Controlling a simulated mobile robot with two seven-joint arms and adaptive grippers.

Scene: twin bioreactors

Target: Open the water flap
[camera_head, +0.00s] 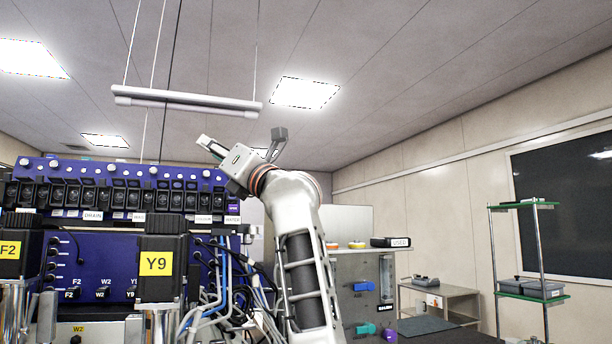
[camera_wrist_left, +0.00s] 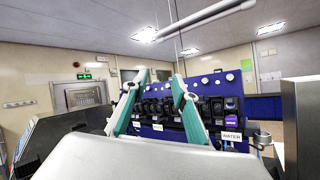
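The water flap is the dark unit (camera_wrist_left: 231,104) at the right end of the row, above the white WATER label (camera_wrist_left: 231,136) and a purple tag. In the head view the WATER label (camera_head: 232,219) is at the right end of the blue panel, left of my arm (camera_head: 297,215). I cannot tell if the flap is open. My left gripper (camera_wrist_left: 160,76) shows in its wrist view with two teal fingers apart and nothing between them. Its fingers overlap the row of flaps in that view, with the water flap to their right. My right gripper is not seen.
Several black flaps (camera_head: 105,196) line the blue panel left of the water flap. Cables (camera_head: 222,285) hang below its right end. A lamp bar (camera_head: 187,101) hangs above. A grey cabinet (camera_head: 352,275) and a glass shelf (camera_head: 522,205) stand to the right.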

